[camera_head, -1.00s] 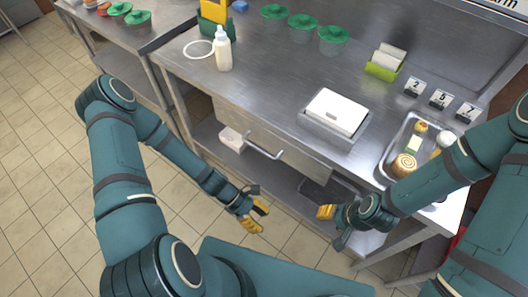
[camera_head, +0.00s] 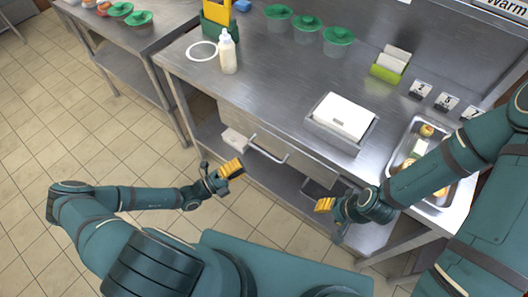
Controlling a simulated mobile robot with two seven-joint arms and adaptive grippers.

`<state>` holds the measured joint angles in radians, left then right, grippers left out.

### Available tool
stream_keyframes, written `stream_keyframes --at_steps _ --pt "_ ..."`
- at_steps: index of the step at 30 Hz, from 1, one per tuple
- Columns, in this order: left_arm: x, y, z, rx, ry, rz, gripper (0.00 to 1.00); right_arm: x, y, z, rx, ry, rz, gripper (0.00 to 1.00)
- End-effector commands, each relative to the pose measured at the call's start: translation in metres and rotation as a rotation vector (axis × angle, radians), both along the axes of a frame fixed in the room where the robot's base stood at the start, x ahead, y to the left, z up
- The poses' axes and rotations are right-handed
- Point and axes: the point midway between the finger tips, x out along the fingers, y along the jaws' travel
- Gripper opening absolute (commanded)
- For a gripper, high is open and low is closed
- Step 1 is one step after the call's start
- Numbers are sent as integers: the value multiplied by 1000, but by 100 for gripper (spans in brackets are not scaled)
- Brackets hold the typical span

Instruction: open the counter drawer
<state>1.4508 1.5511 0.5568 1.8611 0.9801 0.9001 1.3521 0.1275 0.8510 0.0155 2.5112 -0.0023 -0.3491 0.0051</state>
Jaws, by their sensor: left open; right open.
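The counter drawer (camera_head: 297,156) is a steel front under the steel counter, and it looks shut. Its bar handle (camera_head: 268,153) sticks out from the front. My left gripper (camera_head: 231,169) has yellow fingertips and is open and empty, a little left of the handle in the picture and apart from it. My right gripper (camera_head: 325,205) is open and empty in front of the counter, right of and below the handle, apart from the drawer.
The counter (camera_head: 265,80) holds a squeeze bottle (camera_head: 228,52), a white-topped box (camera_head: 342,116), green-lidded tubs (camera_head: 308,29) and a food tray (camera_head: 404,145). A lower shelf (camera_head: 262,179) runs under the drawer. The tiled floor at left is free.

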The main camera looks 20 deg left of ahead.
Motion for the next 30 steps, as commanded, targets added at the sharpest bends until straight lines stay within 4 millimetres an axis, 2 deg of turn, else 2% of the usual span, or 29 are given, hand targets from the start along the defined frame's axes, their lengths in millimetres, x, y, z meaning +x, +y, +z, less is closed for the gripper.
stream_keyframes --at_steps 9,15,29,30 --pt "45 -43 11 -2 -2 -3 43 1 0 -3 0 -2 -1 47" --pt "63 -60 15 1 -2 -4 43 1 0 -4 0 -2 0 47" --pt "69 -66 17 3 -1 -3 43 1 0 -5 0 -3 0 47" --pt "69 -66 17 3 -1 -4 29 1 0 -5 0 -3 0 47"
